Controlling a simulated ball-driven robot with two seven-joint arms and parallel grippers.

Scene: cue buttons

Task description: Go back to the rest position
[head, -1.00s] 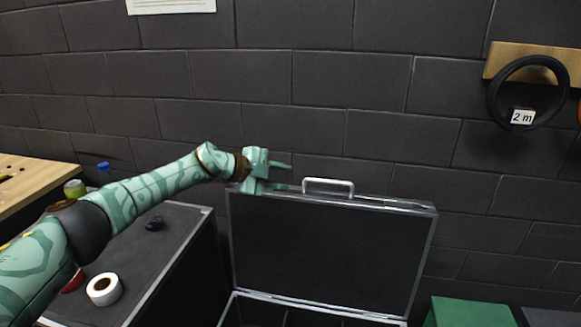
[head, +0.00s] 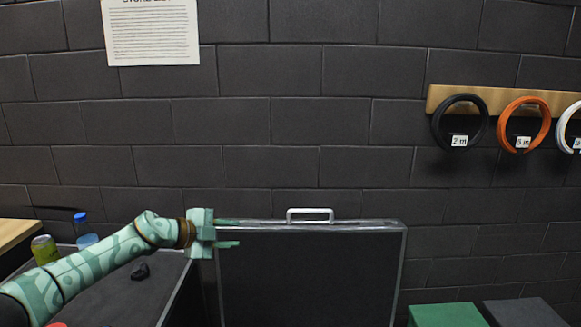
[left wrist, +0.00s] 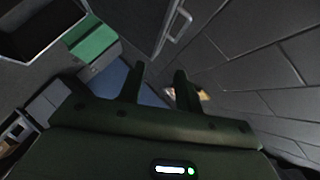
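My left gripper (head: 238,233) reaches in from the left in the head view, in front of the upper left corner of the raised lid of a black case (head: 310,275). Its two fingers point right and stand apart with nothing between them. The left wrist view also shows the two spread, empty fingers (left wrist: 158,88). The case's silver handle (head: 310,212) is on the lid's top edge, to the right of the fingertips and apart from them. My right gripper is in neither view.
A dark-topped cabinet (head: 115,290) on the left bears a can (head: 44,249), a blue-capped bottle (head: 84,232) and a small black object (head: 140,271). Green (head: 447,315) and grey (head: 523,313) boxes stand at lower right. Cable coils (head: 460,122) hang on the wall rail.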

